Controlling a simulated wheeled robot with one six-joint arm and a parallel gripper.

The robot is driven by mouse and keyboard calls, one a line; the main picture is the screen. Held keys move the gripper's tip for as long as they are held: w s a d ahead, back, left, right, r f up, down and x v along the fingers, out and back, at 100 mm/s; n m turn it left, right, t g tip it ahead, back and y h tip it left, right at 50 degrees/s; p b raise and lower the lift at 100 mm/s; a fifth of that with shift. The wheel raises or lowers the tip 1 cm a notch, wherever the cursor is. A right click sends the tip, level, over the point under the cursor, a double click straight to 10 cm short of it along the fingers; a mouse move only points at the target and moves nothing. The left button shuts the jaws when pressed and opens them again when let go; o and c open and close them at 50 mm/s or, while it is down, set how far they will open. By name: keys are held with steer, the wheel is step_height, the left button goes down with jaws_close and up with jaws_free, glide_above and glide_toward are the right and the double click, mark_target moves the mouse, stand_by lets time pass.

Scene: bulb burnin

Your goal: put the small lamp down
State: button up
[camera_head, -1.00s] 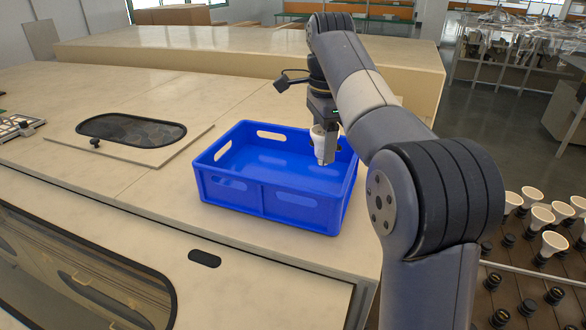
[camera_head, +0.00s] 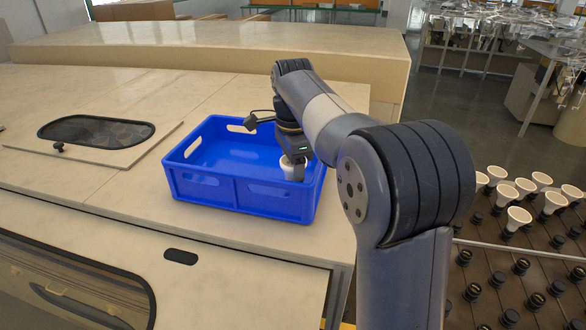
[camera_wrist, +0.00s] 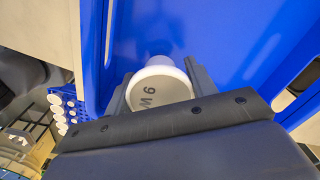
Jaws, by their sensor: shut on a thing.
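The small lamp (camera_wrist: 158,92) is white with a round face marked "9 W" in the wrist view. My gripper (camera_wrist: 160,90) is shut on it, with a finger on either side. In the head view the lamp (camera_head: 292,168) shows as a white piece under my gripper (camera_head: 293,172), inside the right part of the blue crate (camera_head: 240,196). Its lower end is hidden, and I cannot tell whether it touches the crate floor. No other lamp shows in the visible part of the crate.
The crate stands on a pale worktop (camera_head: 110,185) with free room to its left. A dark oval window in a panel (camera_head: 97,131) lies further left. At the right, several white lamps (camera_head: 518,216) stand in a rack with dark sockets (camera_head: 500,270).

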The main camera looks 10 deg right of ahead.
steer(key=shift+f, duration=0.2)
steer(key=o, duration=1)
steer(key=shift+r, duration=0.1)
step_height(320, 180, up, 12)
steer(key=shift+r, duration=0.1)
